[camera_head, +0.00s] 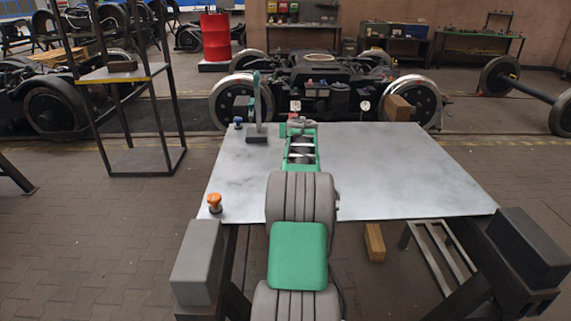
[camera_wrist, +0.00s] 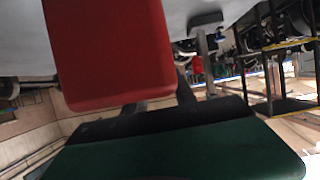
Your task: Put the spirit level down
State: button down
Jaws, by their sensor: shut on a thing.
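The spirit level (camera_wrist: 108,50) fills the upper left middle of the wrist view as a large red block, close to the camera. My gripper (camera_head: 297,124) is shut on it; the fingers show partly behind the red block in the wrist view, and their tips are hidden. In the head view my arm reaches over the metal table (camera_head: 390,175), with my gripper near the table's far edge. The level is mostly hidden there by my gripper and arm. I cannot tell whether it touches the table.
A stand with a dark base and green top (camera_head: 256,110) is on the table, left of my gripper. A blue-topped item (camera_head: 238,122) is beside it. An orange-topped item (camera_head: 215,203) is at the near left corner. The table's right half is clear. A bogie (camera_head: 320,88) stands behind.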

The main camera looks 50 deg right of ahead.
jog(key=r, duration=0.3)
jog(key=s+r, duration=0.1)
jog(key=r, duration=0.5)
jog(key=shift+s+a, duration=0.3)
jog(key=shift+s, duration=0.1)
jog(key=s+a+r, duration=0.1)
jog(key=s+a, duration=0.6)
jog(key=a, duration=0.1)
notch_tip(320, 180, down, 9)
jog(key=a, duration=0.2)
jog(key=p+x, duration=0.1)
jog(key=x, duration=0.7)
jog(key=shift+s+d+f, duration=0.1)
jog(key=w+d+f, duration=0.1)
jog(key=f, duration=0.1)
jog(key=w+d+f, duration=0.1)
jog(key=d+f, duration=0.1)
jog(key=w+d+f, duration=0.1)
jog(key=f, duration=0.1)
jog(key=shift+w+d+f, duration=0.1)
jog(key=shift+w+d, duration=0.05)
jog(key=shift+w, duration=0.2)
notch_tip(320, 180, down, 3)
jog(key=shift+r, duration=0.1)
